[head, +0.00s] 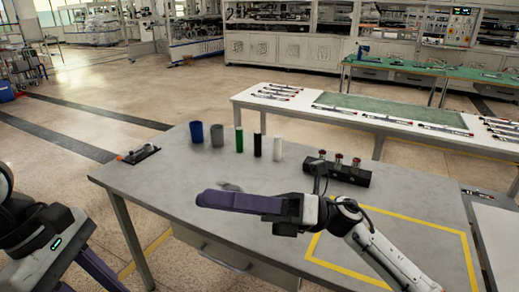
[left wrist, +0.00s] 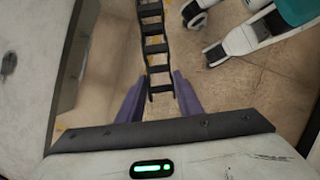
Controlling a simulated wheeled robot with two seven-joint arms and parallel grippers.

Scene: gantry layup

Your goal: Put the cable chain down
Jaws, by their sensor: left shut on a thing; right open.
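The cable chain (left wrist: 154,48) is a black ladder-like strip in the left wrist view. It runs from the top edge down between the purple fingers of my left gripper (left wrist: 158,95), which is shut on it. Behind it is floor, with the table (left wrist: 25,85) to the left. In the head view only part of my left gripper (head: 103,272) shows at the lower left, off the table's edge, and the chain is out of sight. My right gripper (head: 205,198) is open and empty over the grey table (head: 165,200), its fingers seen side-on.
A yellow taped rectangle (head: 432,229) marks the table's right side, partly behind my right arm. Blue (head: 196,132), grey (head: 217,135), green (head: 239,140), black (head: 257,145) and white (head: 278,149) cylinders stand at the back. A black block (head: 345,173) holds red-topped parts. The left front tabletop is clear.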

